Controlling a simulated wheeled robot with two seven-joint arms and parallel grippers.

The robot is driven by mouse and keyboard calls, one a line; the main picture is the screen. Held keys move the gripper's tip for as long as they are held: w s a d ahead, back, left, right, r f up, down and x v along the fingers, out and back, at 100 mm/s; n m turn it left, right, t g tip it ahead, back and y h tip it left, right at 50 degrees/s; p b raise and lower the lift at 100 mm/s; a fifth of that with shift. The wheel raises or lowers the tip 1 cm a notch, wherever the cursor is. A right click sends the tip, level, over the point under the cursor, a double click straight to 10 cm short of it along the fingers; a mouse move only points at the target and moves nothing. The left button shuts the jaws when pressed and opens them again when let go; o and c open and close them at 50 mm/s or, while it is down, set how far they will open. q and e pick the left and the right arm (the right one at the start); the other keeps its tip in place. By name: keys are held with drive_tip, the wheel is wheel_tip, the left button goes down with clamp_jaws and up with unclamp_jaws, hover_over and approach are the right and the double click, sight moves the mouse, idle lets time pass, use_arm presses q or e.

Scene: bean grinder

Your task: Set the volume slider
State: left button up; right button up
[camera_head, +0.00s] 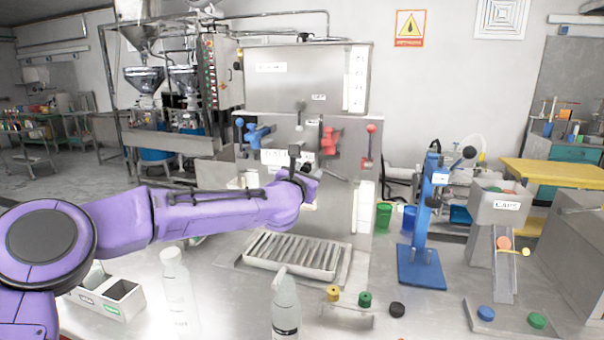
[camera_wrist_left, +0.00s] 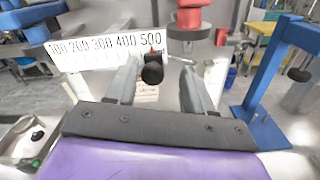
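The volume slider has a white scale strip (camera_wrist_left: 105,46) marked 100 to 500 in the left wrist view. Its round black knob (camera_wrist_left: 152,68) shows just below the 500 mark. My left gripper (camera_wrist_left: 160,72) is open, with the knob between its two fingers as seen from the wrist and closer to the left finger. I cannot tell whether a finger touches it. The gripper hides part of the scale there. My right gripper is not in view.
Red handles (camera_head: 330,140) and blue handles (camera_head: 257,133) stick out of the machine. A slatted drip tray (camera_head: 295,252) lies below my arm. Bottles (camera_head: 285,300) stand in front. A blue press (camera_head: 421,225) and a caps chute (camera_head: 503,262) stand to the right.

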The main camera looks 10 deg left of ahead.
use_arm(q)
drive_tip(key=shift+a, duration=0.1)
drive_tip(key=s+b, duration=0.3)
drive_tip(key=s, duration=0.7)
drive_tip(key=shift+s+b, duration=0.3)
drive_tip(key=shift+a, duration=0.2)
